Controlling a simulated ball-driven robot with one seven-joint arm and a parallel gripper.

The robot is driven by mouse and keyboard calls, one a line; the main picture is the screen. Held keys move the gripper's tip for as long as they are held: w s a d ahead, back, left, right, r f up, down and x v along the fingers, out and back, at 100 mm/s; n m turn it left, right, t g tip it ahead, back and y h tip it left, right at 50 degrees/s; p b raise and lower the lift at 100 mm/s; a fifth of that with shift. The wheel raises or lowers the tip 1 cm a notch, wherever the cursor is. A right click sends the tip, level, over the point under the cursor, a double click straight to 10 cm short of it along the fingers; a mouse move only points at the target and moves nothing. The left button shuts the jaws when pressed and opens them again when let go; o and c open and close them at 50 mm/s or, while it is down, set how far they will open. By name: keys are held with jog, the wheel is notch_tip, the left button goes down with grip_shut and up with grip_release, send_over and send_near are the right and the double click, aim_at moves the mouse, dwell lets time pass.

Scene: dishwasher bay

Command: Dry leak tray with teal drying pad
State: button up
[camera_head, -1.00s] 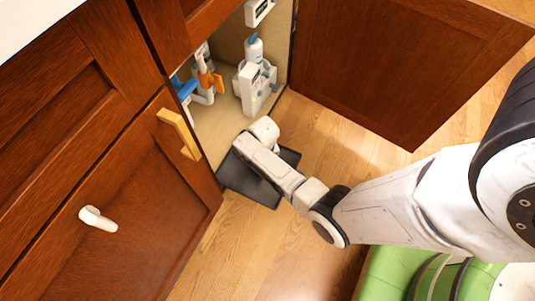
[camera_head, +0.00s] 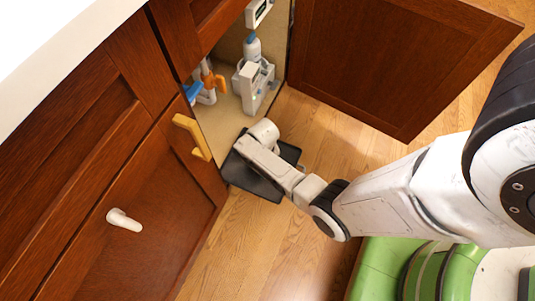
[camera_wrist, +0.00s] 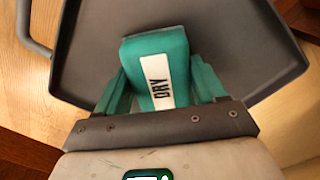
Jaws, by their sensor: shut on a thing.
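The dark leak tray (camera_head: 254,182) lies at the foot of the open cabinet in the head view, partly under my arm. In the wrist view its flat inside and raised rim (camera_wrist: 285,82) fill the upper part. The teal drying pad (camera_wrist: 181,47), with a white label reading DRY, is between the fingers of my gripper (camera_wrist: 160,75). My gripper is shut on the pad, over the tray. I cannot tell whether the pad touches the tray floor. The pad and fingertips are hidden behind my wrist in the head view.
The open cabinet door (camera_head: 390,60) stands right of the bay. Inside are a white device with a bottle (camera_head: 252,80) and orange and blue pipe fittings (camera_head: 207,85). A yellow handle (camera_head: 193,137) and a white knob (camera_head: 124,220) stick out at left. Wood floor (camera_head: 250,250) is clear in front.

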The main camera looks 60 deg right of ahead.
jog(key=shift+r+p, duration=2.95)
jog(key=shift+r, duration=0.75)
